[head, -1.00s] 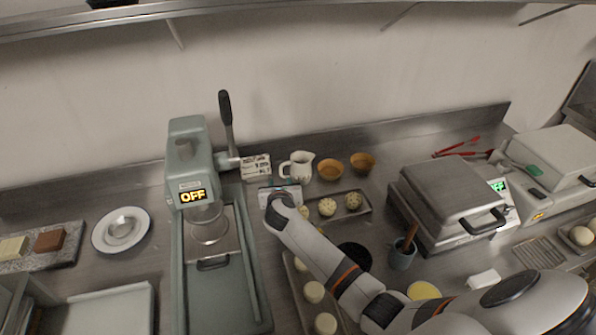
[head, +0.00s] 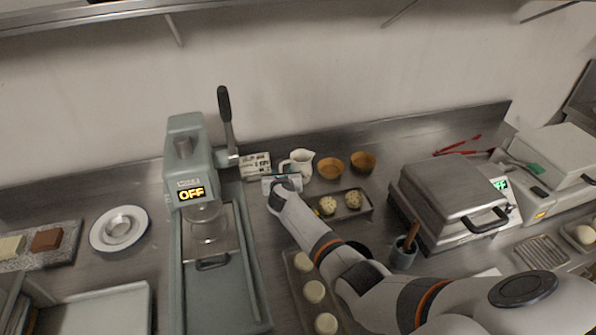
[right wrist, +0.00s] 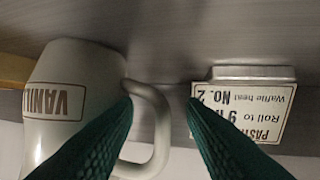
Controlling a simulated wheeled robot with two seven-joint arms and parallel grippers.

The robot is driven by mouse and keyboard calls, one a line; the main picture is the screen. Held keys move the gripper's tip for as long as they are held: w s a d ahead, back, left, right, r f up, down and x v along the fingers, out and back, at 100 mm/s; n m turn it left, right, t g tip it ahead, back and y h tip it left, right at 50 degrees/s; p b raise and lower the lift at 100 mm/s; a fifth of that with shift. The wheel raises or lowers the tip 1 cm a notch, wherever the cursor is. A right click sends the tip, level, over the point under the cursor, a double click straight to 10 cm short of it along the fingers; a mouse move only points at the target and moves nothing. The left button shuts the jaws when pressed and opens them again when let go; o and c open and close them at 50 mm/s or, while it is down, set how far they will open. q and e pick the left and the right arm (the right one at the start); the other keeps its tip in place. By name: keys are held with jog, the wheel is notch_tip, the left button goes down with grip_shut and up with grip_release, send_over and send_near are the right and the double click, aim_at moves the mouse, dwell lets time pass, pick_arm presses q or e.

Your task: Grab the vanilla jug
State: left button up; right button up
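The vanilla jug (head: 301,165) is a cream pitcher standing upright at the back of the counter, its handle on its left side. In the right wrist view the jug (right wrist: 75,85) appears upside down with a "VANILLA" label, and its handle (right wrist: 163,125) shows between the two dark green fingers. My right gripper (head: 283,181) is open at the handle side of the jug; the fingers are apart in the right wrist view (right wrist: 158,102). I cannot tell whether a finger touches the handle. My left gripper is not in view.
A recipe card on a stand (head: 255,166) is close left of the jug. Two orange-brown bowls (head: 330,168) are on its right. A tray of dough balls (head: 366,207) lies in front. A green press (head: 188,150) stands left and a waffle iron (head: 447,190) right.

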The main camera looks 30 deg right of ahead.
grip_shut()
jog(key=shift+r, duration=0.2)
dwell(0.3)
